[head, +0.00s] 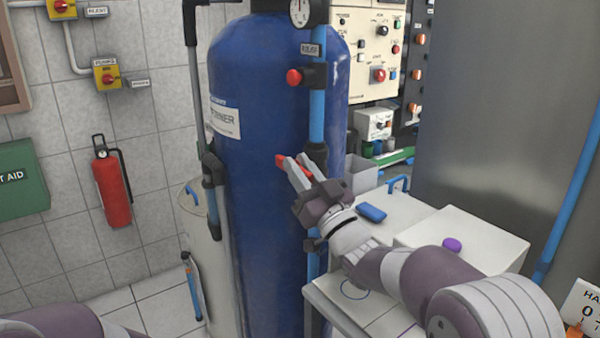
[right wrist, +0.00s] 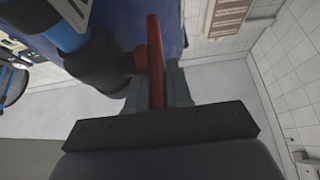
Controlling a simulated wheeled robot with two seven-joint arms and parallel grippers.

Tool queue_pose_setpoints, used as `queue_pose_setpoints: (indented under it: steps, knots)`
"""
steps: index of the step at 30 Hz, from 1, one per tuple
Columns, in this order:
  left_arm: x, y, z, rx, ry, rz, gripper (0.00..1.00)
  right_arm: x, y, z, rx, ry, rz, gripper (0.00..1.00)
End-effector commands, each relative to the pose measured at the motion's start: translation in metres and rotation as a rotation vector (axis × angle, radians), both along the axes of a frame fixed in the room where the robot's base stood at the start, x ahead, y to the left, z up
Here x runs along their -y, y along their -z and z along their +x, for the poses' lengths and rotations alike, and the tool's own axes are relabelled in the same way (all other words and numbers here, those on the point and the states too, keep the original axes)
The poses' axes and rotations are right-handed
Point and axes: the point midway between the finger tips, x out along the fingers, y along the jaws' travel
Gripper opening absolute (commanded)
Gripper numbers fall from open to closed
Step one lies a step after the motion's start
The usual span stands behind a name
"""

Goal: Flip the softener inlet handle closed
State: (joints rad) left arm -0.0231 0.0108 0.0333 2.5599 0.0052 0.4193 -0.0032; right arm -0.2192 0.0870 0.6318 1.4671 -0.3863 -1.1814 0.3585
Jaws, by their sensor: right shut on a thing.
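The softener is a tall blue tank (head: 265,150) with a white label in the head view. A blue pipe (head: 317,115) runs down its front. A red handle (head: 281,160) sits on a dark valve on this pipe. My right gripper (head: 294,167) reaches it from the lower right and is shut on it. In the right wrist view the red handle (right wrist: 155,60) stands between the two grey fingers (right wrist: 157,90), next to the dark valve body (right wrist: 105,70). My left gripper is out of view; only a piece of my left arm shows at the bottom left.
A second red knob (head: 294,77) is higher on the pipe, below a gauge (head: 305,12). A white bench (head: 395,212) with a blue item (head: 371,213) and a white box (head: 462,238) stands to the right. A fire extinguisher (head: 112,185) hangs on the tiled wall.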

Motion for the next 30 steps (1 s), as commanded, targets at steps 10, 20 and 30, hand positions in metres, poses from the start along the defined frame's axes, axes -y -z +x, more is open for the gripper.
queue_pose_setpoints:
  steps: [10,20,30]
  knots:
    - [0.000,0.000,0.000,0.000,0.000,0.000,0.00,0.000,0.001,0.000,-0.001,0.000,-0.001,0.26]
    - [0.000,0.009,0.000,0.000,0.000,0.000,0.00,0.027,0.027,-0.037,-0.002,0.002,0.000,0.26]
    - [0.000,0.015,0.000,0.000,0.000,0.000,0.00,0.063,0.060,-0.087,-0.001,0.001,0.000,0.26]
